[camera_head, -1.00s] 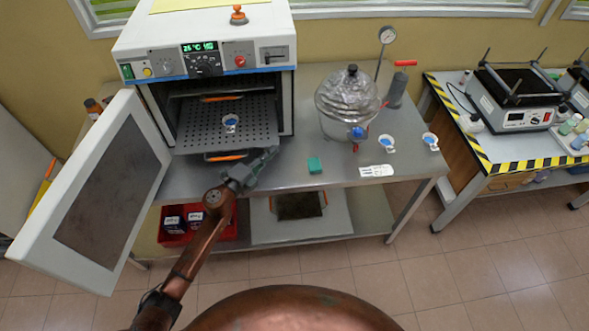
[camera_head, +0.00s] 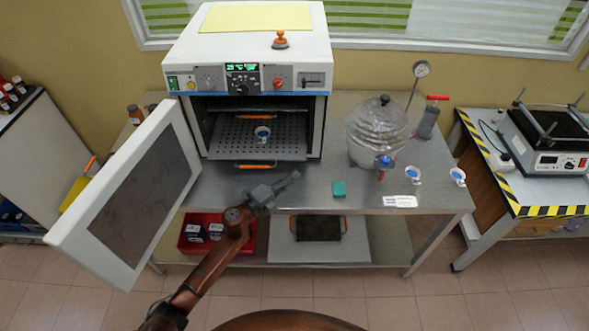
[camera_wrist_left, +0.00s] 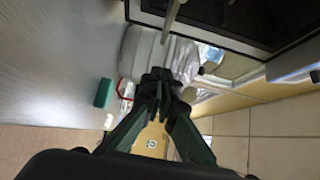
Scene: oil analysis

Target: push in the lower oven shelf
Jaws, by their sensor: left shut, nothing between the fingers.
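The white oven (camera_head: 180,65) stands open on the steel bench. Its lower shelf (camera_head: 230,140) is a dark perforated plate with a small dish with blue (camera_head: 263,132) on it. The shelf's front edge lies about at the oven mouth, with an orange handle (camera_head: 256,165) below it. My left gripper (camera_head: 297,175) is shut and empty in front of the oven, pointing right, apart from the handle. Its closed fingers also show in the left wrist view (camera_wrist_left: 160,82). My right gripper is not in view.
The oven door (camera_head: 125,195) hangs open at left. An upper shelf handle (camera_head: 262,114) shows inside. A green block (camera_head: 339,189), a glass vessel (camera_head: 378,135) and two small dishes stand to the right on the bench. A red bin (camera_head: 190,240) sits below.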

